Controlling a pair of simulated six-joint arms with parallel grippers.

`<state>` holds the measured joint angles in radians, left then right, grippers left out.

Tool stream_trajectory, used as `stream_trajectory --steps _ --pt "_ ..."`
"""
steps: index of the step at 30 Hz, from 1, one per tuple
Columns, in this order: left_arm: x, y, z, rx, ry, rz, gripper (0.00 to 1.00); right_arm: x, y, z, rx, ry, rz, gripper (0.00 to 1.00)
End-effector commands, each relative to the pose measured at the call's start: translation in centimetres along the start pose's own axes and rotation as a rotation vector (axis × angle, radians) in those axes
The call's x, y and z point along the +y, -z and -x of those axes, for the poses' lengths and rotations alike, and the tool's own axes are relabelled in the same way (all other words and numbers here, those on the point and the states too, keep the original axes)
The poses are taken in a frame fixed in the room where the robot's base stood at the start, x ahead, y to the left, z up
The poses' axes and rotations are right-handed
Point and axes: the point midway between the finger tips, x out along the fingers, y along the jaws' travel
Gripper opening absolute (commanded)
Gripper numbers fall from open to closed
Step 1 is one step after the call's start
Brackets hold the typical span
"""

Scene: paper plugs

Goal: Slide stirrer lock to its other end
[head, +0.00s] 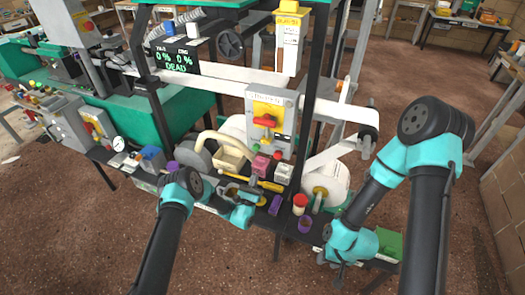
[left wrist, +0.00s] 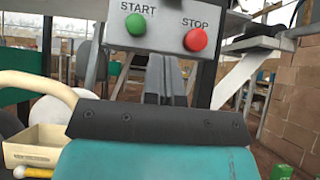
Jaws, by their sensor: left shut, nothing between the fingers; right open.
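I cannot tell which part is the stirrer lock; no part in view is labelled so. My left gripper (left wrist: 168,75) is shut and empty in the left wrist view, its fingers in front of a grey panel with a green START button (left wrist: 135,24) and a red STOP button (left wrist: 195,39). In the head view my left wrist is low over the bench front, and its fingertips are hard to make out. My right gripper (head: 338,272) is open at the lower right, near the bench's right end, and small in view.
A grey box with a red and yellow switch (head: 266,112) stands mid-machine. A display (head: 172,60) reads DEAD. A cream bin (head: 232,157), a paper roll (head: 325,180), a red-and-white jar (head: 300,203) and a green block (head: 388,246) crowd the bench. The floor at right is open.

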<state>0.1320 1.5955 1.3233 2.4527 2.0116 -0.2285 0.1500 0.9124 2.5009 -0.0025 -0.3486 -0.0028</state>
Motion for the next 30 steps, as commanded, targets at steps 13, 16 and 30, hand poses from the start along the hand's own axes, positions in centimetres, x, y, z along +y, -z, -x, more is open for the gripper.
stream_trajectory --steps 13,16,30 --pt "-0.1 -0.2 -3.7 -0.006 -0.001 0.0 0.0 0.0 0.0 0.0 0.0 0.0 0.0 0.45" --pt "-0.1 -0.2 -5.5 -0.007 0.0 0.001 0.0 0.0 0.0 0.0 0.0 0.0 0.0 0.45" --pt "-0.1 -2.1 -12.0 -0.005 -0.001 0.002 0.0 0.0 0.0 0.0 0.0 0.0 0.0 0.45"
